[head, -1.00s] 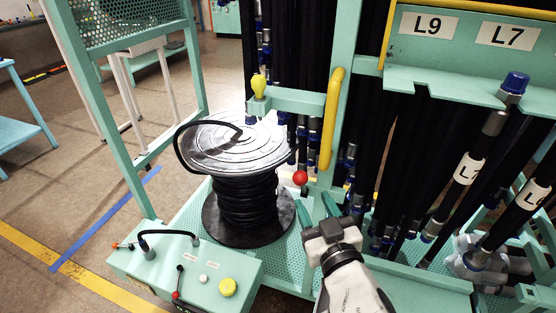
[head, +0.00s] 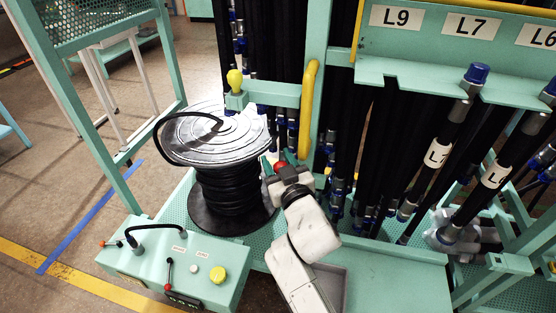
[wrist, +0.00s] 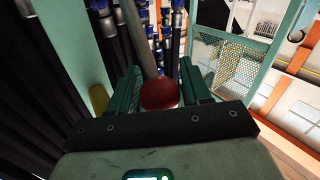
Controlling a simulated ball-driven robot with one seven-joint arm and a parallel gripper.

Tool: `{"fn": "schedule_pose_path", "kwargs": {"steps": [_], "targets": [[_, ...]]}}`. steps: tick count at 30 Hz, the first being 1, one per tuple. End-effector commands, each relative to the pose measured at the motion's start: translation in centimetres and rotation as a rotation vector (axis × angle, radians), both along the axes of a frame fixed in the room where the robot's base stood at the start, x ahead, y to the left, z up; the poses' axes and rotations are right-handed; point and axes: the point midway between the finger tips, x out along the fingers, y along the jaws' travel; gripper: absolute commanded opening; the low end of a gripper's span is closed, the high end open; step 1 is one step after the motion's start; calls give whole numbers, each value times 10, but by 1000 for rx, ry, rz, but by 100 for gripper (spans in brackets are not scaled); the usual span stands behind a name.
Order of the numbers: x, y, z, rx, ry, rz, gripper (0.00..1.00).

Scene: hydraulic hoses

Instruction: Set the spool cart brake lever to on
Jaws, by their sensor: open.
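The red ball knob (head: 280,166) of a lever stands to the right of the cable spool (head: 228,190). In the wrist view the red knob (wrist: 160,93) sits between my gripper's two green fingers, close to the palm. Its grey rod (wrist: 142,40) runs away from the knob between the fingers. My gripper (wrist: 159,72) is open, with a finger on each side of the knob; I cannot tell whether either touches it. In the head view my gripper (head: 283,176) is right at the knob, and its wrist hides the lower lever. No on or off marking is readable.
A control box (head: 180,275) with a yellow button and small levers stands front left. A yellow handle (head: 307,110) on a green post is just behind my gripper. Black hoses (head: 380,150) hang in the rack on the right. Open floor lies at left.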

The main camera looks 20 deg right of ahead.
Motion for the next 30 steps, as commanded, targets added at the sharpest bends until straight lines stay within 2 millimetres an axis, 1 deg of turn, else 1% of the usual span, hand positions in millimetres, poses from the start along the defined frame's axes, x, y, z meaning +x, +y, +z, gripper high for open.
{"fn": "schedule_pose_path", "kwargs": {"steps": [5, 18, 20, 30], "targets": [[0, 0, 0, 0, 0, 0, 47], [0, 0, 0, 0, 0, 0, 5], [0, 0, 0, 0, 0, 0, 0], [-1, 0, -2, -3, -4, 0, 0]]}}
